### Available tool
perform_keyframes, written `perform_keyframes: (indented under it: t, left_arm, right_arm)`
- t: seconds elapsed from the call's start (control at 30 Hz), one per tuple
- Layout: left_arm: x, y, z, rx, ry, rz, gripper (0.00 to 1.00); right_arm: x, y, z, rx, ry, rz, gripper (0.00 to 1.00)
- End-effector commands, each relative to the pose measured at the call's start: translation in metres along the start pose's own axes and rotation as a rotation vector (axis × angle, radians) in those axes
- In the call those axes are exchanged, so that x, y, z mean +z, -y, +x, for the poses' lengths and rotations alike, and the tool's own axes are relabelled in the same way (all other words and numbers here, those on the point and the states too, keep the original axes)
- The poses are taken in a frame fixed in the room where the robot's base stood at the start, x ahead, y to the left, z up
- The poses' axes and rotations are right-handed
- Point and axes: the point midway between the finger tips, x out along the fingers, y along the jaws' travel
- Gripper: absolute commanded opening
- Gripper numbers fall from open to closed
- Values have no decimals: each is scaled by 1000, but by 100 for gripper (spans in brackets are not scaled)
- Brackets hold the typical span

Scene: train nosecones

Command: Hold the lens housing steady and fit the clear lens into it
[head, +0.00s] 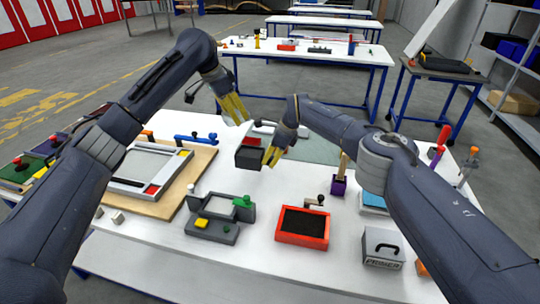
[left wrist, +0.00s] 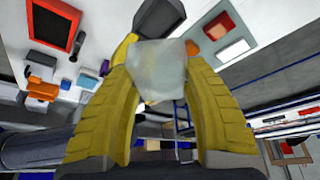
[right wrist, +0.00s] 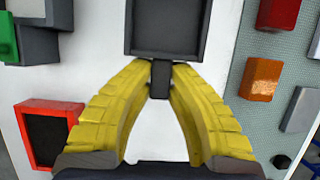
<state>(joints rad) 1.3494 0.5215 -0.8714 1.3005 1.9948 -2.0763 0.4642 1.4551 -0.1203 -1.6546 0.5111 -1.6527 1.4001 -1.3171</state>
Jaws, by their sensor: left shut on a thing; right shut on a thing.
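The lens housing is a dark grey open box (right wrist: 168,27) with a short tab, at the top of the right wrist view. My right gripper (right wrist: 160,82) is shut on that tab. In the head view the housing (head: 248,158) is at the middle of the table, left of my right gripper (head: 270,152). The clear lens is a translucent, pale plate (left wrist: 158,68). My left gripper (left wrist: 158,85) is shut on it. In the head view my left gripper (head: 241,118) is above and behind the housing, with the lens apart from it. The housing (left wrist: 160,14) also shows beyond the lens in the left wrist view.
A red-framed tray (head: 302,227) and a grey fixture with green and yellow parts (head: 211,231) stand in front. A grey frame on a wooden board (head: 200,160) is left. Red (right wrist: 278,14) and orange (right wrist: 262,78) blocks lie on the grey-green mat at right.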

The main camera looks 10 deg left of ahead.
Motion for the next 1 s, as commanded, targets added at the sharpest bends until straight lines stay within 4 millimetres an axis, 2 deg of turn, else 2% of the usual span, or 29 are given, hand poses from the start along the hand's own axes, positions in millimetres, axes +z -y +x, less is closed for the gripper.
perform_keyframes:
  t: [0.63, 1.0]
  left_arm:
    - [0, 0, 0, 0, -1, 0, 14]
    - [0, 0, 0, 0, -1, 0, 14]
  right_arm:
    - [-4, 0, 10, 0, 1, -1, 0]
    - [-13, 0, 32, 0, 0, 0, 0]
